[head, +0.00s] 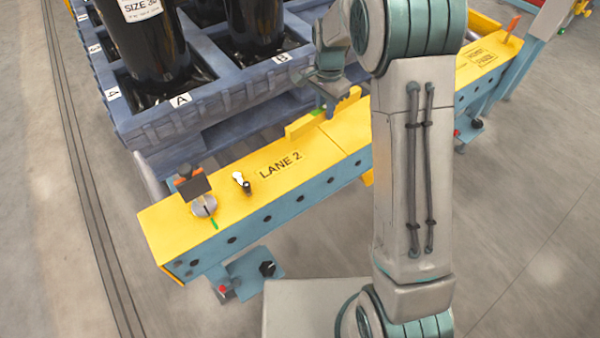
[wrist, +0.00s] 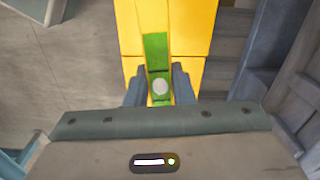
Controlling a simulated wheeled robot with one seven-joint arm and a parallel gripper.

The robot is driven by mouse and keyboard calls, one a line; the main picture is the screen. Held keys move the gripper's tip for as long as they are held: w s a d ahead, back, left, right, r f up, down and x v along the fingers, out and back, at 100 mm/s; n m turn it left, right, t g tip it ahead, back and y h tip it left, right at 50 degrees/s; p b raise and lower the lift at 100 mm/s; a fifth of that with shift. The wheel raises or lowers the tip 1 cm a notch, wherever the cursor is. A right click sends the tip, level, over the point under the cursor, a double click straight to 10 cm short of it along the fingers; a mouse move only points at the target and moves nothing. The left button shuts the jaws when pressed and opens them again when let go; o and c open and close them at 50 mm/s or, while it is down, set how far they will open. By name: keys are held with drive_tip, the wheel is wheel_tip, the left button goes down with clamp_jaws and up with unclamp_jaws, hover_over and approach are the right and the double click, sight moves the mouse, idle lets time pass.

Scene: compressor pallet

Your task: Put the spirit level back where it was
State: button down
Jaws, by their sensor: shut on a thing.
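The spirit level (head: 300,127) is a narrow yellow bar with a green part, at the far edge of the yellow rail (head: 222,192) marked LANE 2. My gripper (head: 328,108) comes down on it from above and is shut across its middle. In the wrist view, the level (wrist: 155,48) runs away from me between the two fingers of my gripper (wrist: 160,88), with green strips and a pale round spot showing. I cannot tell whether its underside touches the rail. My arm hides part of the rail to its right.
A blue crate (head: 160,125) with compartments A and B holds black cylinders (head: 150,45) behind the rail.

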drive_tip(key=shift+w+a+m, duration=0.15)
drive_tip(key=shift+a+m, duration=0.35)
drive_tip(key=shift+a, duration=0.3)
drive_tip(key=b, duration=0.4)
hover_over(300, 173)
wheel_tip(300, 173, down, 7)
drive_tip(key=shift+w+f, duration=0.1)
drive_tip(key=shift+w, duration=0.05)
drive_tip(key=shift+f+b, duration=0.5)
drive_tip(key=shift+f, duration=1.35)
drive_tip(key=shift+f, duration=0.2)
drive_tip(key=c, duration=1.3)
unclamp_jaws()
drive_tip(key=shift+o, duration=0.2)
drive_tip(key=shift+r, duration=0.1)
